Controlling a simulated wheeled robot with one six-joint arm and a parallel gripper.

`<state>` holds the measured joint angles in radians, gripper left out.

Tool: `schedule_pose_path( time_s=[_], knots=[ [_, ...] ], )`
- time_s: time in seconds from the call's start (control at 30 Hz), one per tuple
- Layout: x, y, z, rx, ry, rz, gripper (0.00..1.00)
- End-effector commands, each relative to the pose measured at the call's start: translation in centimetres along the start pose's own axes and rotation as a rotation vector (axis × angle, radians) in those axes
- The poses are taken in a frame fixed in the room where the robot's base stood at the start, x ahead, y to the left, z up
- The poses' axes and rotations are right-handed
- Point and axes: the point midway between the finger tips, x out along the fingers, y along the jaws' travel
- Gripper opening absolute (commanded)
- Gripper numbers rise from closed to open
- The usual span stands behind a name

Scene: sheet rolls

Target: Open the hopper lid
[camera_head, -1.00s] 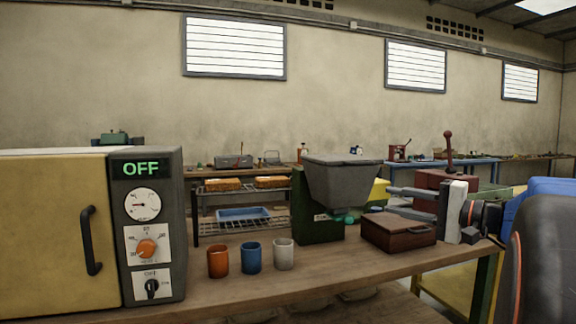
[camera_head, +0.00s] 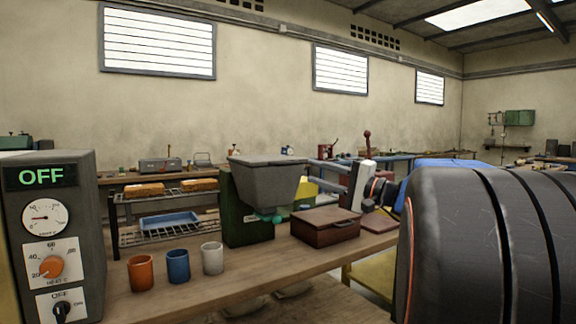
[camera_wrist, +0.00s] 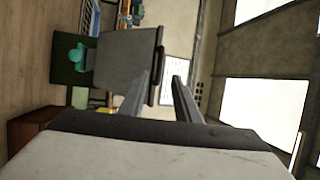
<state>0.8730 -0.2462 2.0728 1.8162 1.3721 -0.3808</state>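The grey hopper (camera_head: 268,185) stands on a green machine body on the wooden bench. Its flat lid (camera_head: 266,159) lies shut across the top. In the wrist view the hopper (camera_wrist: 122,62) appears turned sideways, with the lid (camera_wrist: 159,65) as a thin dark slab along its right side. My gripper (camera_head: 318,174) is to the right of the hopper in the head view, fingers pointing left toward it. In the wrist view my gripper (camera_wrist: 164,77) has its two fingers apart, with nothing between them; one fingertip appears near the lid's edge. I cannot tell whether it touches.
A brown wooden box (camera_head: 325,228) sits right of the hopper, below my gripper. Orange (camera_head: 140,273), blue (camera_head: 177,266) and white (camera_head: 212,258) cups stand at the front left.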

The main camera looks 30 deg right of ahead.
Motion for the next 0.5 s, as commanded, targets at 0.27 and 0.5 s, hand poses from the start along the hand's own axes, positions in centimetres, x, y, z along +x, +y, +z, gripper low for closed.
schedule_pose_path(
  time_s=[0.27, 0.5],
  knots=[
    [3.6, 0.0, 0.1, 0.001, -0.004, -0.001, 0.29],
    [6.8, 0.0, 0.1, 0.002, -0.004, 0.000, 0.29]
  ],
)
